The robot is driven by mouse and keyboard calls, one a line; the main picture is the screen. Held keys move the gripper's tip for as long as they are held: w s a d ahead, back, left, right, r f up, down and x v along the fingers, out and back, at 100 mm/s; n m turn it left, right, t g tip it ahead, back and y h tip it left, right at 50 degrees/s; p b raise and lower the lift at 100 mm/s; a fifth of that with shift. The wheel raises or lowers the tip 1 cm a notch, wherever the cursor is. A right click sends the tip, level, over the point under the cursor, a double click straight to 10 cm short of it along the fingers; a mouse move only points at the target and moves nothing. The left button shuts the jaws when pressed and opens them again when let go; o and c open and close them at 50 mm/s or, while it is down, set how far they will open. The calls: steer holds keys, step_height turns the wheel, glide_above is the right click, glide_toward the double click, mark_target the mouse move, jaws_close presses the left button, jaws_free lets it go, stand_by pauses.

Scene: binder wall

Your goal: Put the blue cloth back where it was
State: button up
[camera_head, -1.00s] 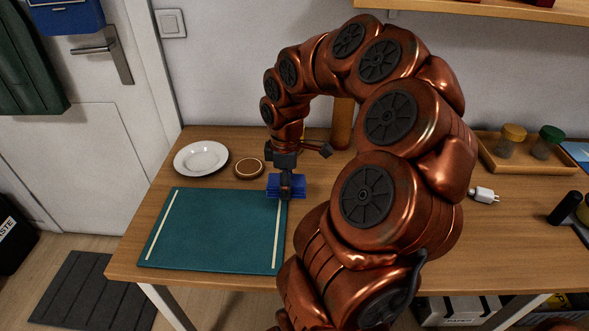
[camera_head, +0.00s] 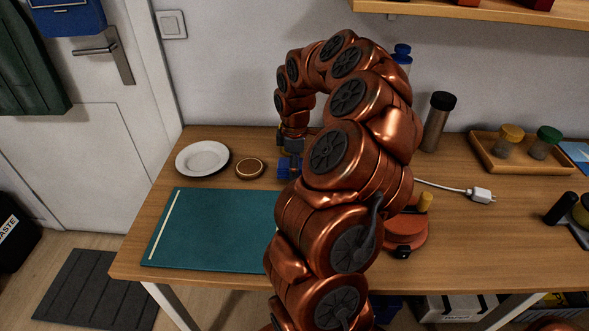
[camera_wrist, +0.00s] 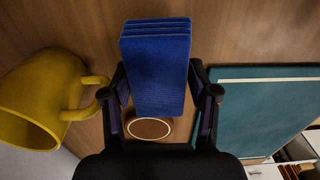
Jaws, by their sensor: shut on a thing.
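The blue cloth (camera_wrist: 155,65) is a folded stack of layers, held between the two fingers of my gripper (camera_wrist: 160,105) in the wrist view. In the head view the cloth (camera_head: 289,168) shows under my gripper (camera_head: 292,155), partly hidden by my arm. It is right of the round brown coaster (camera_head: 250,168) and behind the green mat (camera_head: 215,228). I cannot tell whether the cloth touches the table. The coaster also shows in the wrist view (camera_wrist: 149,128), just below the cloth.
A yellow mug (camera_wrist: 40,100) is close to my gripper in the wrist view. A white plate (camera_head: 202,158) sits left of the coaster. A dark-capped bottle (camera_head: 437,122), a wooden tray (camera_head: 520,160) with jars and a white plug (camera_head: 481,195) are to the right.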

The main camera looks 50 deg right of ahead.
steer(key=shift+f, duration=0.8)
steer(key=shift+f, duration=0.1)
steer(key=shift+f, duration=0.1)
steer(key=o, duration=1.1)
step_height(320, 180, up, 12)
steer(key=shift+r+b, duration=0.25)
steer(key=shift+b, duration=0.15)
